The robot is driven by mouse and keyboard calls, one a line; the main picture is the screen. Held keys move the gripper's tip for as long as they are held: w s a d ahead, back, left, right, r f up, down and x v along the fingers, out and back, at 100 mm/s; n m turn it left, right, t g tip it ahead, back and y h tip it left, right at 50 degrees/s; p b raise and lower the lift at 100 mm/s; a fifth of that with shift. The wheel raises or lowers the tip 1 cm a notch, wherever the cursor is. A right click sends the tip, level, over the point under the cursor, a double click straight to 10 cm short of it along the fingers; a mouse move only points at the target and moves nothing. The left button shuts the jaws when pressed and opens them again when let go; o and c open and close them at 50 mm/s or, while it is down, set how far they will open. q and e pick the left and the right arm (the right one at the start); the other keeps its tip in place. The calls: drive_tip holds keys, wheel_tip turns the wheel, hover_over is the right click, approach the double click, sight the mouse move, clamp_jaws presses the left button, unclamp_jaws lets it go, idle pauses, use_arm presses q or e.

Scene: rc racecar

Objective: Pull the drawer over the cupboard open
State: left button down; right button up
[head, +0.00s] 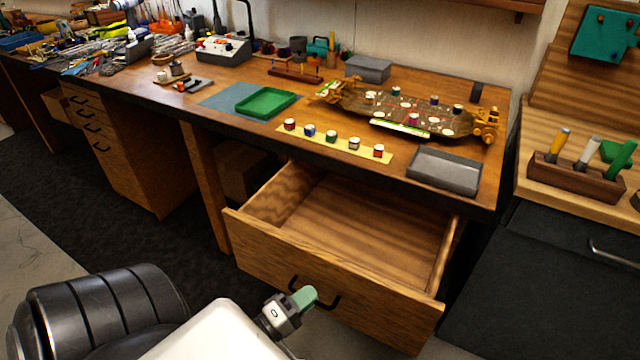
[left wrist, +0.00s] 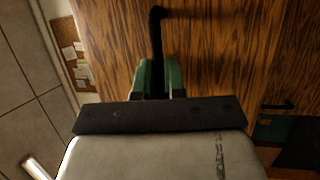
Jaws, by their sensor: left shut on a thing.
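The wooden drawer (head: 345,235) under the workbench stands pulled well out, and its inside is empty. Its front carries a black bar handle (head: 333,304). My left gripper (head: 304,297) is at this handle, its green fingers shut on it. In the left wrist view the fingers (left wrist: 158,78) close around the black handle (left wrist: 156,28) in front of the wood-grain drawer front (left wrist: 225,60). The cupboard below is hidden by the drawer in the head view. My right gripper is in neither view.
The workbench top (head: 330,178) above holds a model car chassis (head: 400,110), a grey tray (head: 445,170) and a green tray (head: 265,102). A dark cabinet (head: 570,280) stands close to the right of the drawer. Open floor lies to the left.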

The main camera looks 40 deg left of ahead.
use_arm(q)
drive_tip(key=shift+s+d, duration=0.25)
drive_tip(key=shift+s, duration=0.75)
drive_tip(key=c, duration=1.2)
unclamp_jaws()
drive_tip(key=shift+c, duration=0.2)
drive_tip(key=shift+s, duration=0.1)
drive_tip(key=b+v, duration=0.1)
drive_tip(key=v, duration=0.9)
drive_tip(key=shift+s, duration=0.3)
drive_tip(key=shift+a+f, duration=0.1)
